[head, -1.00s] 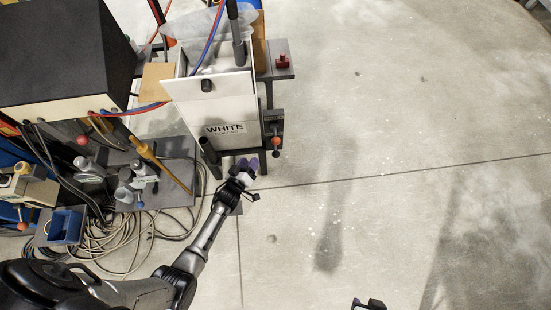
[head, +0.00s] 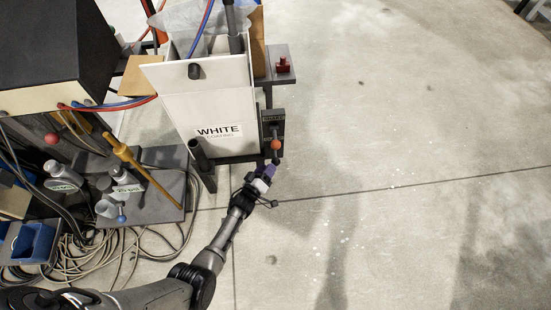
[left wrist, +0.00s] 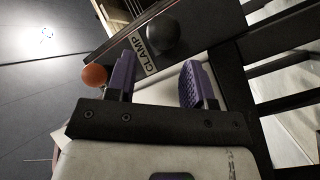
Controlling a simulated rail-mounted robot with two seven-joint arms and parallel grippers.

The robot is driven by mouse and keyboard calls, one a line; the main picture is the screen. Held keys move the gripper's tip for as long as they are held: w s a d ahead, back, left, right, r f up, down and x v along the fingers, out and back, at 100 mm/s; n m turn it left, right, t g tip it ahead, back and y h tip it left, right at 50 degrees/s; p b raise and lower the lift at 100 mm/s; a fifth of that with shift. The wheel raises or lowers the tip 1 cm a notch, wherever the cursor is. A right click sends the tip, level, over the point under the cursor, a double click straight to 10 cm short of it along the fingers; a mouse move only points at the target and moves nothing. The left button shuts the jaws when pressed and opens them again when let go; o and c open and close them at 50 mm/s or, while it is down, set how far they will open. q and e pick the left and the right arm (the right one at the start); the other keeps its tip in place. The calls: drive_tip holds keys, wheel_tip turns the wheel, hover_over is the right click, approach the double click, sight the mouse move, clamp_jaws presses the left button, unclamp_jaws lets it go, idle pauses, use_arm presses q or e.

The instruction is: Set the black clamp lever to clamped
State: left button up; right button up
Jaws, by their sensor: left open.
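A black ball knob (left wrist: 163,32), which looks like the end of the clamp lever, shows in the left wrist view beside a white label reading CLAMP (left wrist: 146,50) on a dark bar. The lever's setting cannot be told. My left gripper (left wrist: 160,78) is open, its two purple fingers apart, with the knob ahead of the gap and not between them. In the head view my left gripper (head: 267,172) is just below the front right corner of the white box. The clamp knob is too small to tell apart there. My right gripper is not in view.
An orange ball knob (head: 276,145) sits on a dark plate close above my gripper; an orange ball (left wrist: 94,75) shows beside the left finger. The box marked WHITE (head: 205,105) stands behind. Cables (head: 110,255) lie at left. The floor at right is clear.

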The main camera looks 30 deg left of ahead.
sight(273, 160)
use_arm(q)
drive_tip(key=w+b, duration=0.1)
drive_tip(key=w, duration=0.2)
drive_tip(key=w+b, duration=0.2)
drive_tip(key=w, duration=0.1)
drive_tip(key=shift+d+f, duration=0.15)
drive_tip(key=shift+f, duration=0.05)
drive_tip(key=shift+w+r+b, duration=0.15)
drive_tip(key=shift+w+b, duration=0.15)
drive_tip(key=shift+w, duration=0.25)
clamp_jaws()
